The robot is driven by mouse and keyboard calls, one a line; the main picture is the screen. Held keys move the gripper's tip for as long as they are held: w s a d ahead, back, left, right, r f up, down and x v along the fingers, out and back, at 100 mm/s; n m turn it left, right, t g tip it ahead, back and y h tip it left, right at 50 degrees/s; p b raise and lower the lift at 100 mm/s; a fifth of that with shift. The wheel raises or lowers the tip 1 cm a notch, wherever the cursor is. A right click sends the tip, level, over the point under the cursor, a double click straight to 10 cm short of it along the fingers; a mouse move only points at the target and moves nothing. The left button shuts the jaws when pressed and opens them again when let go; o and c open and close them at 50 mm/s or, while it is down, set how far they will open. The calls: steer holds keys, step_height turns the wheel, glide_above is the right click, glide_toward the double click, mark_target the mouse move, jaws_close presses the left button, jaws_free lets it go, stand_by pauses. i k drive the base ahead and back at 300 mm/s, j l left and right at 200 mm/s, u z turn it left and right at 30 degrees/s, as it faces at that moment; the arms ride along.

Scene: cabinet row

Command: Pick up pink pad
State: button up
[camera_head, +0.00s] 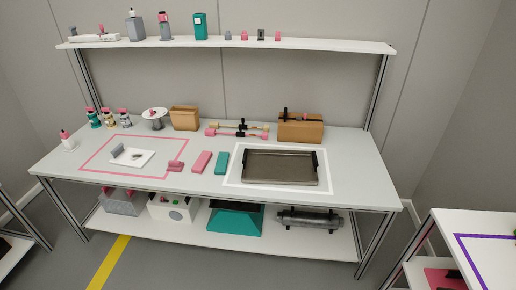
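A flat pink pad (201,161) lies on the grey table top (350,165), left of the middle and near the front. A teal pad (222,162) of similar shape lies just to its right, apart from it. A smaller pink piece (176,166) lies to its left at the corner of a pink outline. Nothing covers the pink pad. My gripper is not in view.
A dark tray (280,167) sits inside a white outline at right. A white plate (132,157) is inside the pink outline. Boxes (185,118), a pot (154,118) and bottles line the back. An upper shelf (230,43) overhangs the rear.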

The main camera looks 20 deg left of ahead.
mark_target(198, 167)
steer(key=i+j+z, duration=0.1)
steer(key=j+z, duration=0.15)
steer(key=j, duration=0.4)
steer(key=j+z, duration=0.25)
steer(key=j, duration=0.35)
steer(key=j+z, duration=0.3)
steer(key=j, duration=0.4)
steer(key=j+z, duration=0.25)
steer(key=j, duration=0.35)
steer(key=k+j+z, duration=0.25)
steer(key=j, duration=0.4)
steer(key=k+j, duration=0.1)
steer(key=j, duration=0.35)
steer(key=k+j, duration=0.1)
steer(key=j, duration=0.4)
steer(key=k+j, duration=0.1)
steer(key=j, duration=0.35)
steer(key=k+j, duration=0.1)
steer(key=j, duration=0.35)
steer(key=k+j, duration=0.15)
steer(key=j, duration=0.3)
